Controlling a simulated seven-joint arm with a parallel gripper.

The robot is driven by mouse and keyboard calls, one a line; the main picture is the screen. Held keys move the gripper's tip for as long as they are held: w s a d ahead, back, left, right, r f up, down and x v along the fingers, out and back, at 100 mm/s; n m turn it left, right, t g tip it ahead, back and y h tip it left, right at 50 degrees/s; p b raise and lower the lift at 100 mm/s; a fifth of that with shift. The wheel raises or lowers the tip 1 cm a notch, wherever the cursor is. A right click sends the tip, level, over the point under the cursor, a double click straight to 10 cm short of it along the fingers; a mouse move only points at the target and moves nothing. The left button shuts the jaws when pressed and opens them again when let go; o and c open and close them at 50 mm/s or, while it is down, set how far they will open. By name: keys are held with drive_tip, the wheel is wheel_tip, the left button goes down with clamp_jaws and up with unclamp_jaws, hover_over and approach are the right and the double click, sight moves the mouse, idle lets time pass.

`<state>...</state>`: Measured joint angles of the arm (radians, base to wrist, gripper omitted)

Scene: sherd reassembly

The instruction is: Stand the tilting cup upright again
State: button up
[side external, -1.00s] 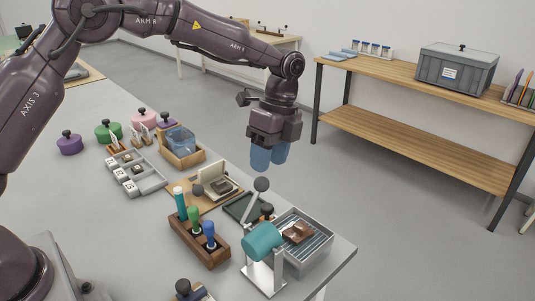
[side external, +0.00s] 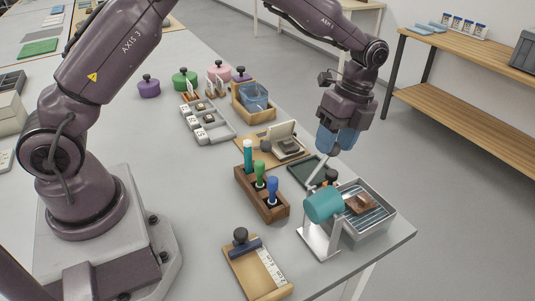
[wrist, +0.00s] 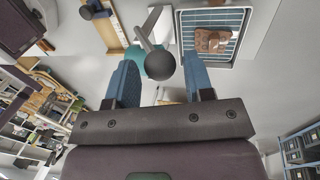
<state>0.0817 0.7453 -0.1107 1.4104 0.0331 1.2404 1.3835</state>
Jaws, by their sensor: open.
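The teal cup (side external: 324,206) lies tipped well over to one side in a pale metal stand (side external: 322,240) near the table's front right corner. A grey lever (side external: 314,178) rises at a slant from the stand. In the wrist view the lever's dark ball knob (wrist: 161,66) appears between my two blue fingers, with the teal cup (wrist: 154,64) partly hidden behind it. My gripper (side external: 337,142) is open, above the cup at the lever's upper end. In the side view the fingers hide the knob; I cannot tell whether they touch it.
A grey tray with a rack (side external: 372,216) holding a brown sherd (side external: 360,204) stands right beside the cup stand. A wooden block with coloured-handled tools (side external: 262,193) is to its left. A wooden board with a ruler (side external: 258,270) lies in front, near the table edge.

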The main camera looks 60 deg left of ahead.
drive_tip(key=shift+x, duration=0.85)
drive_tip(key=shift+s+r+t, duration=0.35)
drive_tip(key=shift+s+t, duration=0.05)
drive_tip(key=shift+s, duration=0.25)
drive_tip(key=shift+s+r+t, duration=0.2)
drive_tip(key=shift+s+t, duration=0.1)
drive_tip(key=shift+s, duration=0.25)
drive_tip(key=shift+s+r+t, duration=0.2)
drive_tip(key=shift+s+t, duration=0.1)
drive_tip(key=shift+s, duration=0.3)
drive_tip(key=shift+s+r+t, duration=0.1)
drive_tip(key=shift+s+t, duration=0.5)
drive_tip(key=shift+s, duration=0.45)
drive_tip(key=shift+s+f+t, duration=1.4)
drive_tip(key=shift+s+t, duration=0.6)
drive_tip(key=shift+s, duration=1.45)
drive_tip(key=shift+v, duration=2.45)
